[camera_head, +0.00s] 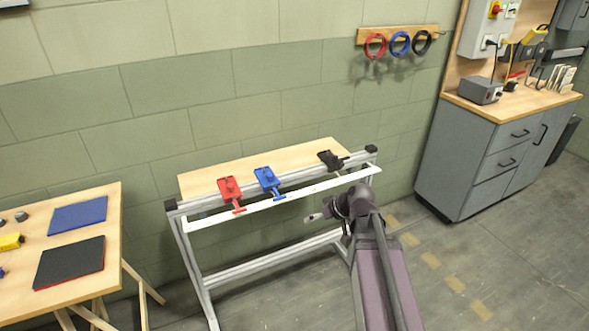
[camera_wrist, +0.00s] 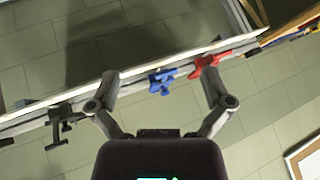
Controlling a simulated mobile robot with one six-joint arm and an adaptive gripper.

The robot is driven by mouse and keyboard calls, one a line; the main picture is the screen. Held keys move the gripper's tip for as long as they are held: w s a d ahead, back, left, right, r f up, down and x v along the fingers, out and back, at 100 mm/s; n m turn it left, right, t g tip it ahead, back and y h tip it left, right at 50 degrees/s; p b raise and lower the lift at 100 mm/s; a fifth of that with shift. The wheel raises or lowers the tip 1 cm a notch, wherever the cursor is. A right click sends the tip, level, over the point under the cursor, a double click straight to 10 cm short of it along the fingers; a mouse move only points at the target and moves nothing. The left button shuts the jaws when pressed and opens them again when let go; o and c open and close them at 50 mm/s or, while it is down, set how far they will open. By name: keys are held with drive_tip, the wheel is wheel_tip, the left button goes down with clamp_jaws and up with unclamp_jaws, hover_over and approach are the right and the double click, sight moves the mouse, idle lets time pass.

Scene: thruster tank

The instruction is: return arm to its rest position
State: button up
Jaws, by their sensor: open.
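My arm (camera_head: 378,262) reaches up from the bottom of the head view toward the metal-framed bench by the wall. My gripper shows in the wrist view (camera_wrist: 160,85) with its two fingers spread wide and nothing between them. In the head view its end (camera_head: 318,216) is partly hidden by the wrist and hangs in front of the bench's right part, below the white front rail. In the wrist view the blue device and the red device appear beyond the fingertips, apart from them.
A metal-framed bench (camera_head: 205,223) carries a red device (camera_head: 229,188), a blue device (camera_head: 267,178) and a black device (camera_head: 329,159). A wooden table (camera_head: 112,215) stands at left, grey cabinets (camera_head: 478,160) at right. Floor between my arm and the cabinets is clear.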

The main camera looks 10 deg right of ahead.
drive_tip(key=s+a+r+m+g+h+p, duration=0.1)
drive_tip(key=s+r+m+g+h+p, duration=0.2)
drive_tip(key=s+p, duration=0.8)
wheel_tip(320, 180, up, 4)
drive_tip(key=g+h, duration=0.2)
drive_tip(key=h, duration=0.1)
drive_tip(key=shift+a+r+m+p, duration=0.15)
drive_tip(key=shift+a+m+p, duration=0.1)
drive_tip(key=shift+m+p, duration=0.15)
